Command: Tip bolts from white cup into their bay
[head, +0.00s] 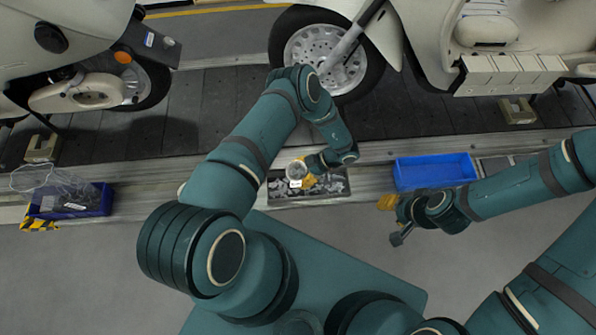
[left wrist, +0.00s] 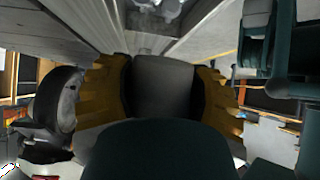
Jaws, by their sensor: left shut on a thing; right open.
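The white cup (head: 296,171) is between the yellow fingers of my left gripper (head: 308,172), which is shut on it. Its round mouth shows in the head view, with something greyish inside that I cannot make out. In the left wrist view the cup (left wrist: 163,92) looks like a grey shape between the fingers. It is over the left part of a divided tray (head: 285,203) on the conveyor's near edge. Grey small parts (head: 334,186) lie in the tray; the bay under the cup is partly hidden. My right gripper (head: 390,220) is open and empty, below the blue bin.
An empty blue bin (head: 436,171) stands right of the tray. A dark blue bin (head: 84,202) with wrapped contents is at the far left. Scooters stand on the slat conveyor (head: 200,98) behind. The grey floor in front is free at the left.

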